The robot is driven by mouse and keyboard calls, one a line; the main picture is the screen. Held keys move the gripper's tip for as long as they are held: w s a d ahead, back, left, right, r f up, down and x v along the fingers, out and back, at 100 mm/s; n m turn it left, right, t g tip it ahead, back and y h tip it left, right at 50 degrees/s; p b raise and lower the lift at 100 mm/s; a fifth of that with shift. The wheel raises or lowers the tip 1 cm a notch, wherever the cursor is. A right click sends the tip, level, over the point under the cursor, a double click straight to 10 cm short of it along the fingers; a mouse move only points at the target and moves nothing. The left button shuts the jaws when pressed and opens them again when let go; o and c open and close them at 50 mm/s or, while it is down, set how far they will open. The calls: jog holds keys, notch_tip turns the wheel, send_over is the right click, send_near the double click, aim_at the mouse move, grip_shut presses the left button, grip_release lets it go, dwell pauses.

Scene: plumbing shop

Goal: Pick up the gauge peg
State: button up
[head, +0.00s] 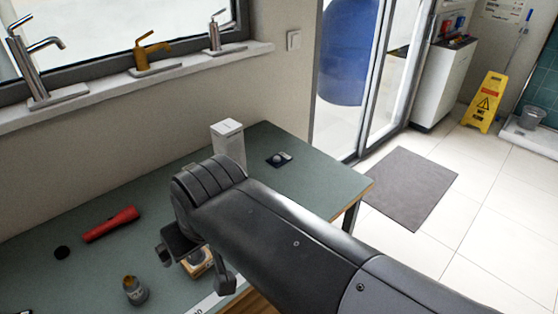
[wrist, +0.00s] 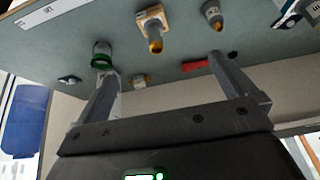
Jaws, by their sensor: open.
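A square wooden block with a round yellow-tipped peg standing on it, which I take for the gauge peg (wrist: 153,27), shows at the top middle of the wrist view. In the head view the block (head: 199,264) is largely hidden by my gripper. My gripper (wrist: 161,65) is open and empty, with its two fingers spread wide. In the head view my gripper (head: 196,268) hangs above the bench beside the block. The peg is not between the finger pads in the wrist view; how high the fingers are above it is hard to tell.
The green bench (head: 60,215) also bears a red torch (head: 110,224), a black disc (head: 62,252), an orange-topped jar (head: 135,291), a white box (head: 228,143) and a small dark pad (head: 279,160). A green-ringed part (wrist: 102,55) stands near the left finger.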

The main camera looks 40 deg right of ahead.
jog(key=w+d+r+m+g, duration=0.1)
jog(key=w+d+r+m, duration=0.4)
jog(key=w+d+m, duration=0.5)
jog(key=m+g, duration=0.5)
jog(key=m, duration=2.1)
send_over(280, 157)
jog(key=f, duration=2.2)
jog(key=shift+s+a+f, duration=0.15)
jog(key=shift+a+f, duration=0.05)
jog(key=shift+f, duration=0.05)
jog(key=shift+d+f, duration=0.15)
jog(key=shift+f, duration=1.2)
jog(key=shift+d+f, duration=0.1)
jog(key=shift+f, duration=1.25)
jog(key=shift+c, duration=0.2)
jog(key=c, duration=1.1)
